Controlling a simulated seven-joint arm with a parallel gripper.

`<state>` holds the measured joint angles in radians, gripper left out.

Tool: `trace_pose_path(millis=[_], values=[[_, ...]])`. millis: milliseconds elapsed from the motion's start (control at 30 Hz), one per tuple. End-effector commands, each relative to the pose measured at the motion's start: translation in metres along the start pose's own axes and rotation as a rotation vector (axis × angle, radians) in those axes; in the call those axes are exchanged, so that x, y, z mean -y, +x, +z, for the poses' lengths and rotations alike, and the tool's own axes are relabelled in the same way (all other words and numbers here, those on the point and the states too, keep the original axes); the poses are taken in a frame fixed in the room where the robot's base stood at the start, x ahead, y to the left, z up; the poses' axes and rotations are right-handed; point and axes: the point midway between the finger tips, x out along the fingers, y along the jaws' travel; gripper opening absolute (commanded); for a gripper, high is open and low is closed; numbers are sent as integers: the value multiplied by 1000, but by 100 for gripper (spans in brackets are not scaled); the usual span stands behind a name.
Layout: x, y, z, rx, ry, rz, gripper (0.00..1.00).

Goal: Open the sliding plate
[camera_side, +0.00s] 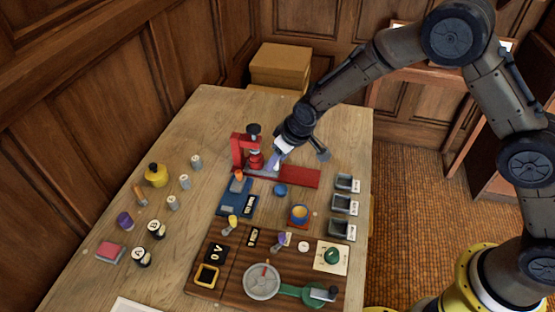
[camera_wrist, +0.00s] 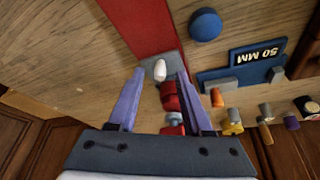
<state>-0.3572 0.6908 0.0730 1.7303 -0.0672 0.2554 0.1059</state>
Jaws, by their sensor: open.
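A red stand (camera_side: 238,150) with a long flat red base (camera_side: 300,177) stands on the wooden table. A small grey plate (camera_wrist: 174,60) with a white knob (camera_wrist: 160,70) sits on that red base; it looks like the sliding plate. In the side view the grey plate (camera_side: 262,173) is partly hidden by my gripper. My gripper (camera_side: 273,163) points down beside the red stand's upright. In the wrist view its two purple fingers (camera_wrist: 158,88) are apart, with the knob and red parts of the stand showing between them. I cannot tell whether a finger touches the knob.
A blue block marked 50 MM (camera_wrist: 258,55) and a blue round piece (camera_wrist: 205,25) lie close by. Grey trays (camera_side: 343,205) line the right edge. A dark wooden board (camera_side: 232,262) with dials is in front. Several bottles and weights stand left, with bare table between.

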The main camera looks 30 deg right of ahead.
Motion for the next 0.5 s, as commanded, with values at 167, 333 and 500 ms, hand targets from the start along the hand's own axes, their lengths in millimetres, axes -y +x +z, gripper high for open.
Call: trace_pose_path(millis=[167, 333, 500], values=[[0, 7, 0, -1, 0, 0, 50], [0, 7, 0, -1, 0, 0, 50], [0, 7, 0, 0, 0, 0, 30]])
